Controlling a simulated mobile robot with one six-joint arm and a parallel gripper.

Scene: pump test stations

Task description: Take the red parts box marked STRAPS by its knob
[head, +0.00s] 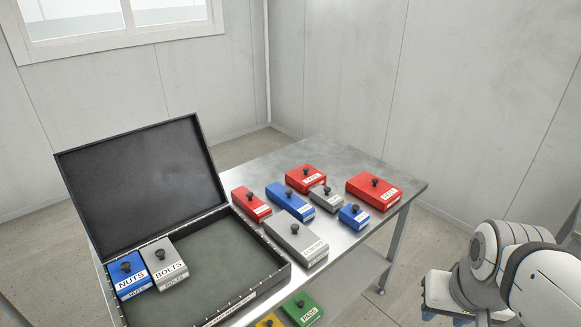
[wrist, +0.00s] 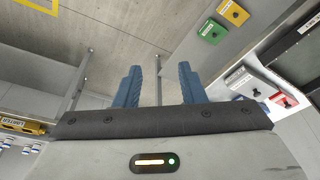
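Three red parts boxes with black knobs are on the metal table in the head view: a narrow one (head: 251,204) beside the open case, one at the back (head: 302,172), and a wide one (head: 367,190) at the right. Their labels are too small to read surely, so I cannot tell which is marked STRAPS. In the wrist view my gripper (wrist: 159,72) has its two blue fingers apart with nothing between them. My arm is at the lower right of the head view, off the table's right side and away from the red boxes.
An open black case (head: 240,303) holds blue NUTS (head: 130,283) and grey BOLTS boxes (head: 161,255). Blue (head: 290,208) and grey boxes (head: 288,234) stand close among the red ones. Green (head: 309,309) and yellow boxes (head: 268,321) are at the bottom. The table's far right corner (head: 405,180) is bare.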

